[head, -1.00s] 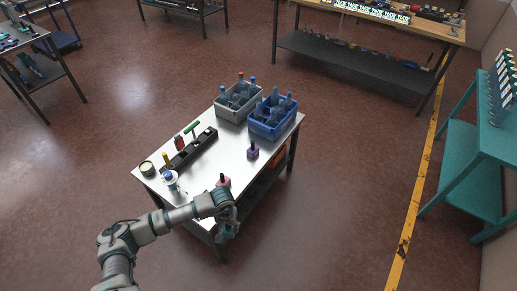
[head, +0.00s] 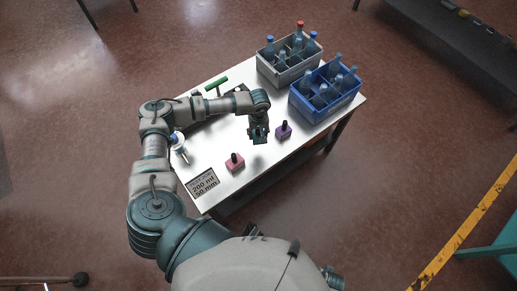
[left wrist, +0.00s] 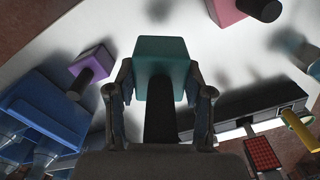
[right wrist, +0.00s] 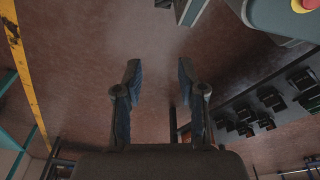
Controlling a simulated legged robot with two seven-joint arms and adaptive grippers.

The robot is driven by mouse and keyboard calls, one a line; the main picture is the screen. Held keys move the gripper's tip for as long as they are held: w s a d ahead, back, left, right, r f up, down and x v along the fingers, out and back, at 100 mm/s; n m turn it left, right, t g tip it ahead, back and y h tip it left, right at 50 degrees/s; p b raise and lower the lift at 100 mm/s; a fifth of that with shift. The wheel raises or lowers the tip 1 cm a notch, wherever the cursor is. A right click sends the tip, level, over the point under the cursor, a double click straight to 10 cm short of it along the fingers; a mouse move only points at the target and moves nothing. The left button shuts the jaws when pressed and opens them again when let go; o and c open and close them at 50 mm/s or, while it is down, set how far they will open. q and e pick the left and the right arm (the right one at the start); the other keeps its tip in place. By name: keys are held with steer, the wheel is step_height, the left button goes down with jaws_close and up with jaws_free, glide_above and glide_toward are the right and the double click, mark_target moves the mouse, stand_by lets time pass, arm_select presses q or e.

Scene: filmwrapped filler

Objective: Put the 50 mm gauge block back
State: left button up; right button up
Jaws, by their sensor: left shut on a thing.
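My left gripper (head: 258,136) is shut on a teal block with a dark handle (left wrist: 160,62), held above the middle of the white table. A pink block with a black knob (head: 235,163) stands near the table's front edge. A purple block with a black knob (head: 283,129) stands right of the gripper; it also shows in the left wrist view (left wrist: 91,65). A long black rack (left wrist: 235,112) with square openings is partly hidden behind my left arm in the head view. No size marking is readable on the blocks. My right gripper (right wrist: 157,85) is open and empty over the floor.
A card (head: 202,184) reading "200 ml" and "50 mm" is at the table's front left corner. A grey crate (head: 287,72) and a blue crate (head: 325,104) with bottles stand at the back right. A green-handled tool (head: 216,85) is behind my left arm.

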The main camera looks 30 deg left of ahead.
arm_select(q)
steer(key=shift+w+a+f+n, duration=0.3)
steer(key=shift+f+n, duration=0.1)
steer(key=shift+n, duration=0.1)
step_height(320, 180, down, 6)
steer(key=shift+r+b, duration=0.2)
steer(key=shift+b, duration=0.35)
steer(key=f, duration=0.4)
steer(key=shift+a, duration=0.25)
steer(key=shift+d, duration=0.15)
arm_select(e)
steer(key=r, duration=0.1)
steer(key=w+r, duration=0.1)
steer(key=r, duration=0.1)
steer(key=w+r, duration=0.1)
steer(key=r, duration=0.1)
steer(key=shift+r, duration=0.1)
arm_select(q)
steer(key=shift+d+b, duration=0.1)
steer(key=shift+b, duration=0.2)
arm_select(e)
steer(key=shift+w+d, duration=0.1)
arm_select(q)
steer(key=o, duration=1.4)
steer(key=shift+f, duration=0.1)
arm_select(e)
steer(key=shift+w+r, duration=0.1)
steer(key=shift+r, duration=0.05)
